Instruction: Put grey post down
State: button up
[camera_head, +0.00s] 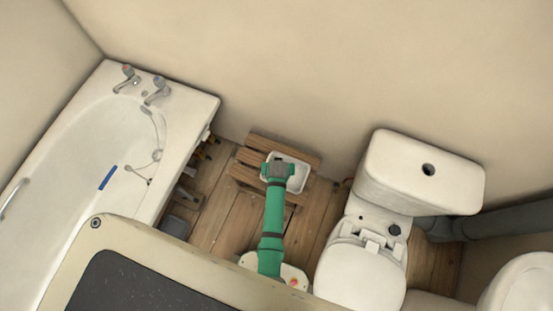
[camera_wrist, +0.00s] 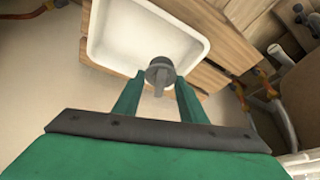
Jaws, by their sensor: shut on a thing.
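The grey post (camera_wrist: 159,72) is a short dark grey piece with a round head, seen between my fingertips in the wrist view. My gripper (camera_wrist: 159,84) has two green fingers and is shut on it. In the head view, my gripper (camera_head: 278,170) is over a white tray (camera_head: 300,184) on a slatted wooden stand (camera_head: 248,157). The tray (camera_wrist: 101,35) also fills the top middle of the wrist view, and the post overlaps its near rim there. I cannot tell whether the post touches the tray.
A white bathtub (camera_head: 75,205) with two taps is at left, with pipes under its edge. A white toilet (camera_head: 365,265) stands at right. Copper and grey pipes (camera_wrist: 273,92) show at the right of the wrist view. Wooden floor (camera_head: 240,222) is clear beside my arm.

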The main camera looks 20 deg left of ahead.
jog(key=w+f, duration=0.1)
jog(key=a+f, duration=0.1)
jog(key=shift+w+a+f, duration=0.25)
jog(key=shift+w+f, duration=0.05)
jog(key=shift+w, duration=0.1)
jog(key=shift+w+f, duration=0.1)
jog(key=shift+f, duration=1.55)
jog(key=shift+f, duration=0.1)
jog(key=o, duration=1)
jog(key=shift+o, duration=0.2)
